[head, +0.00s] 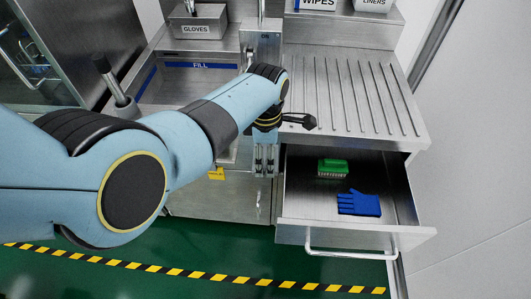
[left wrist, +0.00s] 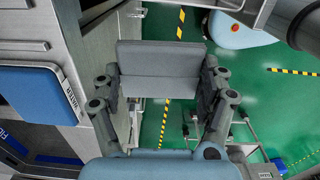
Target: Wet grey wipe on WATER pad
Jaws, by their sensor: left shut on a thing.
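The grey wipe (left wrist: 157,62) is a flat folded rectangle, held between the fingers of my left gripper (left wrist: 158,88) in the left wrist view. The gripper is shut on it, with a finger at each side edge. The blue WATER pad (left wrist: 38,92) lies on the metal counter to the left in that view, apart from the wipe. In the head view my left arm reaches across the middle, and I cannot make out the wipe or the WATER pad there. My right gripper is in neither view.
A sink marked FILL (head: 200,66) is behind my arm. A GLOVES bin (head: 197,22) stands at the back.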

